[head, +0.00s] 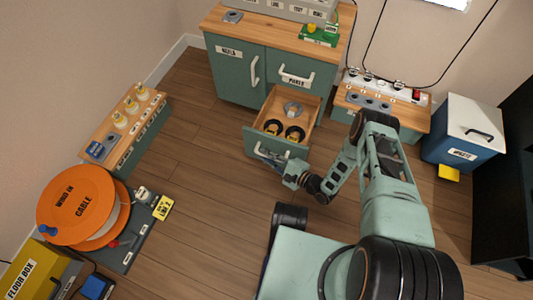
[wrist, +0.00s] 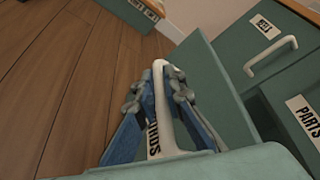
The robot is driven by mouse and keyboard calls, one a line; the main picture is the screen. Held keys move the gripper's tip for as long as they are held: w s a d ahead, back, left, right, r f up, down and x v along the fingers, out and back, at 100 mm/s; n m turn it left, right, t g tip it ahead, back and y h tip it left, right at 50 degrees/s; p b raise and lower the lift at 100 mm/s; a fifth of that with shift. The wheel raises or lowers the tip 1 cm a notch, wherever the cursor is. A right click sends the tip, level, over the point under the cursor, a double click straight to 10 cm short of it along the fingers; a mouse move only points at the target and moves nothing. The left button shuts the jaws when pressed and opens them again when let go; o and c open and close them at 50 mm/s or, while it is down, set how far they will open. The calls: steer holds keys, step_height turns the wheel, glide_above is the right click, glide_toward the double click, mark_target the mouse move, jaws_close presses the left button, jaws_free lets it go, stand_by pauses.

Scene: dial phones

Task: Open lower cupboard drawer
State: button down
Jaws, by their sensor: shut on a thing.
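The lower cupboard drawer (head: 255,138) stands pulled out from the green cupboard (head: 232,78), and its wooden inside shows. Two dark round coils (head: 284,131) and a grey round item (head: 293,109) lie in it. My gripper (head: 270,158) is at the drawer's front, shut on its white handle. In the wrist view the blue-grey fingers of my gripper (wrist: 163,92) close around the white handle (wrist: 163,115). A label partly hidden by the gripper reads "ORDS".
A low bench (head: 125,130) with yellow-topped items and an orange cable reel (head: 78,207) stand at left. A socket bench (head: 385,105) and a blue bin (head: 462,140) stand at right. The wooden floor (head: 195,165) left of the drawer is clear.

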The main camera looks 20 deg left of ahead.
steer(key=c, duration=2)
jaws_free()
steer(key=shift+f, duration=0.15)
step_height(320, 180, up, 10)
steer(key=shift+r, duration=0.1)
